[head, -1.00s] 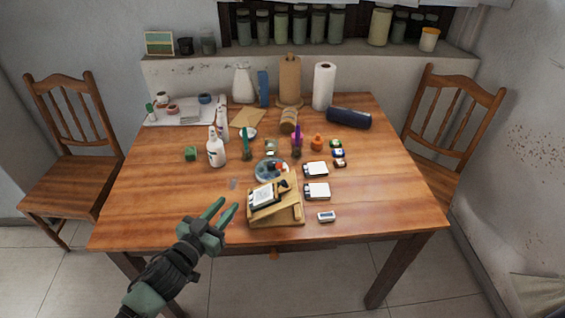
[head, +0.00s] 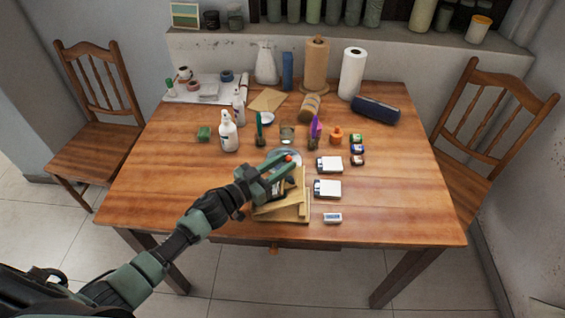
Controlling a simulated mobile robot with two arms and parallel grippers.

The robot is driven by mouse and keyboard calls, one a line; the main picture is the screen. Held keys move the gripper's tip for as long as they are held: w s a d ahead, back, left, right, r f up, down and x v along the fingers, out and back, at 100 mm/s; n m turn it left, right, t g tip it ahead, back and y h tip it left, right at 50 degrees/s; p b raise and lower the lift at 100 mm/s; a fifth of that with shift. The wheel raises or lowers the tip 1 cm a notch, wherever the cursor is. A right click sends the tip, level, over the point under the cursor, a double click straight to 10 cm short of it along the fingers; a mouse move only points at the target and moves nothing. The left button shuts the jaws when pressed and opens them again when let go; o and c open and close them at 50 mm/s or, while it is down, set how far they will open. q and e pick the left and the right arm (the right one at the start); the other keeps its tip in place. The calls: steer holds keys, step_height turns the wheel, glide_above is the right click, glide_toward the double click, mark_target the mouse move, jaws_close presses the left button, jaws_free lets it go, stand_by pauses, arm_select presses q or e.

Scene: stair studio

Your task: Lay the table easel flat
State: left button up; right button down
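The wooden table easel (head: 303,212) stands near the front edge of the table, its board propped at a slant above its base. My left gripper (head: 282,166) reaches in from the left and is over the upper part of the easel. It hides most of the board and the pale sheet with dark edges that rests on it. I cannot tell whether the fingers touch the easel or how far apart they are. My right gripper is not in view.
Behind the easel is a round palette (head: 293,155), partly covered by my gripper. White-labelled boxes (head: 327,188) and a small white device (head: 332,218) lie to the right. A white bottle (head: 228,132) stands to the left.

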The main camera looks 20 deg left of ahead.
arm_select(q)
steer(key=c, duration=0.6)
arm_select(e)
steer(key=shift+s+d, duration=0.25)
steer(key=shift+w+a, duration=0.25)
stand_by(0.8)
